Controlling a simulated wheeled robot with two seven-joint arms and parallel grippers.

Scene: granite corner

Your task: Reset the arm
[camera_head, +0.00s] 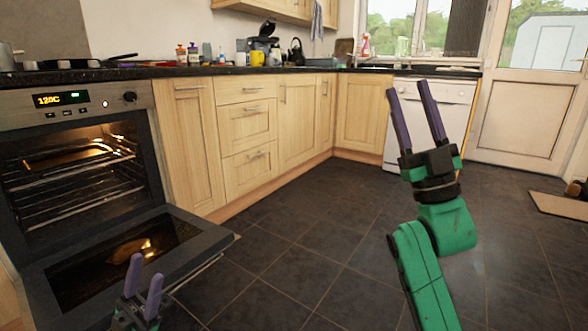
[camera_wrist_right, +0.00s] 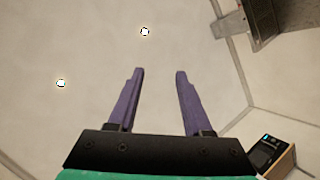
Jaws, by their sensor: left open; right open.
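My right gripper (camera_head: 408,90) is raised in the right half of the head view, in front of the white dishwasher. Its purple fingers point up and stand apart, with nothing between them. In the right wrist view the same gripper (camera_wrist_right: 158,75) is open and empty, facing a pale surface with small bright lights. My left gripper (camera_head: 145,270) is low at the bottom of the head view, in front of the lowered oven door. Its fingers are apart and hold nothing visible. Most of my left arm is out of view.
The oven (camera_head: 75,170) is lit inside, with its door (camera_head: 190,245) folded down near my left gripper. Wooden cabinets (camera_head: 190,140) and a dark worktop (camera_head: 180,71) with several items run along the wall. The dishwasher (camera_head: 455,98) stands behind my right gripper.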

